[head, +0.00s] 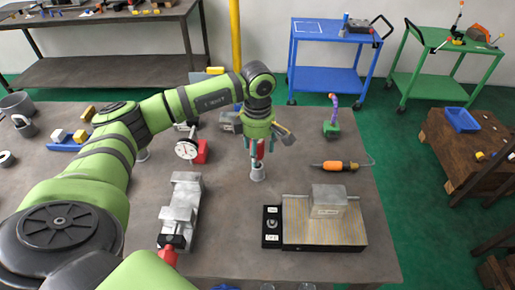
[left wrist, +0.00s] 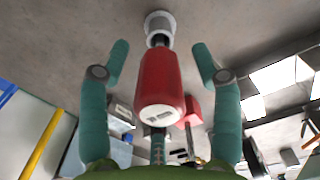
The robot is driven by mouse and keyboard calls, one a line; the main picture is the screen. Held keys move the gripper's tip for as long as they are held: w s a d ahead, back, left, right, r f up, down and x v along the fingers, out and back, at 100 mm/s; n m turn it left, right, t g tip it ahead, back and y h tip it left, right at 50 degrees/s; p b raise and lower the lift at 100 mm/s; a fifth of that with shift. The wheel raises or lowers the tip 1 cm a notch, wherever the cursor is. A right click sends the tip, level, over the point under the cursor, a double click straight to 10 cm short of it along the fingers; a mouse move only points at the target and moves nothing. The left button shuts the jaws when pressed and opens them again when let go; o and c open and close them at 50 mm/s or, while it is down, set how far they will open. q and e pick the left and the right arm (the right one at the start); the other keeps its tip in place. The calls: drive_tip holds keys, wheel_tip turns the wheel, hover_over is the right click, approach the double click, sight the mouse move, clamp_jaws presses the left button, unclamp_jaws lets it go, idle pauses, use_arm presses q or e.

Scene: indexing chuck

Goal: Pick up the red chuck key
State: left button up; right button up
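The red chuck key (left wrist: 160,82) stands upright with its lower end in a small grey holder (head: 257,172) on the table. In the left wrist view its red handle lies between my two teal fingers, and the round grey holder (left wrist: 159,21) shows beyond it. In the head view only a little of the red handle (head: 260,149) shows between the fingers. My left gripper (head: 259,152) is above the holder, and it also shows in the left wrist view (left wrist: 160,62). It is open, with visible gaps on both sides of the handle. My right gripper is not in view.
A dial gauge (head: 187,150) with a red block stands left of the gripper. A grey vise (head: 181,209) is nearer the front. A metal block (head: 328,202) sits on a plate at front right. An orange-handled tool (head: 338,165) lies to the right.

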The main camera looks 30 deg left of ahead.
use_arm(q)
clamp_jaws()
drive_tip(key=shift+r, duration=0.1)
